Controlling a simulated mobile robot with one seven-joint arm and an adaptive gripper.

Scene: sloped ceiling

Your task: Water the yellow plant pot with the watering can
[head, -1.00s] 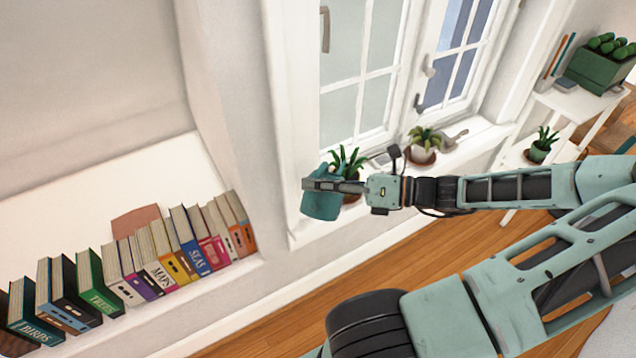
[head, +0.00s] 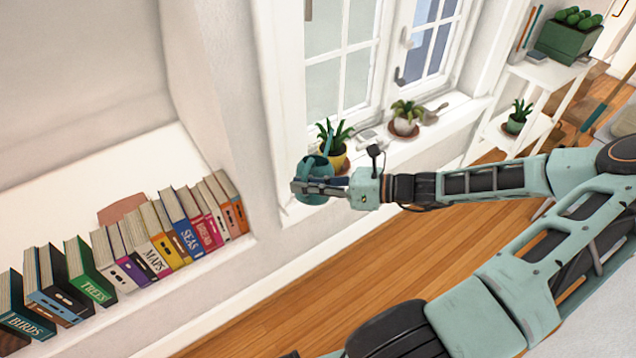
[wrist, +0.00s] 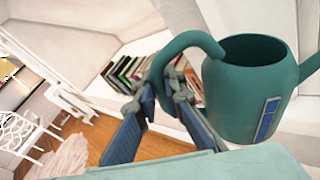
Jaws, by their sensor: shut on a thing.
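The teal watering can (head: 314,170) is held by my gripper (head: 297,187) at the left end of the window sill. In the wrist view, my gripper (wrist: 163,92) is shut on the can's curved handle. The can's open top and dark inside show in the wrist view (wrist: 252,85); its spout runs off the right edge. The yellow plant pot (head: 335,160) stands on the sill just behind and right of the can, with a green spiky plant in it. The can and my gripper partly hide the pot. The can looks close to upright; whether it touches the pot, I cannot tell.
A white pot with a plant (head: 405,122) stands farther right on the sill, with a grey trowel (head: 433,113) beside it. A row of books (head: 150,240) fills the low ledge at left. A white shelf (head: 545,72) with plants stands at right. The wooden floor (head: 330,280) is clear.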

